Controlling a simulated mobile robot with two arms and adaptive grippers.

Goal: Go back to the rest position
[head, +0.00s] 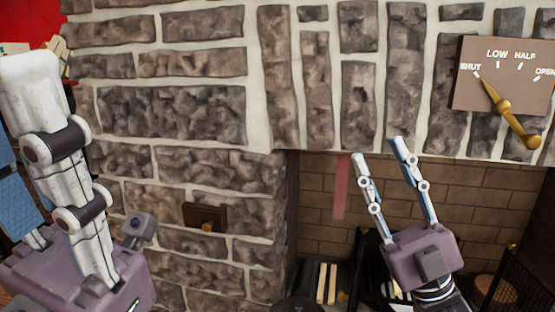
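My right gripper (377,150) is at the right of centre in the head view, pointing up in front of the fireplace opening. Its two fingers are apart with nothing between them. My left gripper (20,110) is large and close at the left edge, also pointing up. One white finger stands in front, and a blue-sided finger shows partly behind it. The picture edge and the front finger hide the gap between them, so its opening is unclear. I see no object held in it.
A stone wall (173,113) fills the background. A dial plate (465,92) marked SHUT, LOW, HALF, OPEN has a brass lever (508,113), its thin end near SHUT. A small brown wall plate (198,215) is left of the fireplace (325,215). A dark mesh screen (507,285) stands lower right.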

